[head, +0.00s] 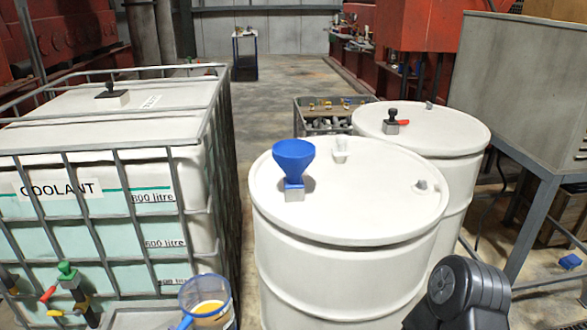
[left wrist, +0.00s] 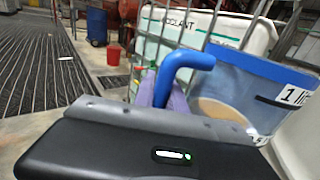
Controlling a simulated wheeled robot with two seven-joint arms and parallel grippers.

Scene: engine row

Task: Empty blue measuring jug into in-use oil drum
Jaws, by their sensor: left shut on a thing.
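The clear measuring jug (head: 205,297) with a blue rim and blue handle is at the bottom of the head view, left of the near drum. It looks roughly upright and holds amber liquid. In the left wrist view, the jug (left wrist: 240,85) shows a "1 li" label. My left gripper (left wrist: 163,92) is shut on its blue handle; its purple fingers are partly hidden. The near white drum (head: 340,275) has a blue funnel (head: 293,160) upright in a fitting on its lid. The jug is lower than the funnel and apart from it. My right gripper does not show.
A second white drum (head: 463,165) with a black-and-red fitting stands behind right. A caged coolant tank (head: 110,170) stands left, a narrow gap from the near drum. A crate of parts (head: 308,125) is behind the drums. A grey cabinet (head: 525,90) stands right.

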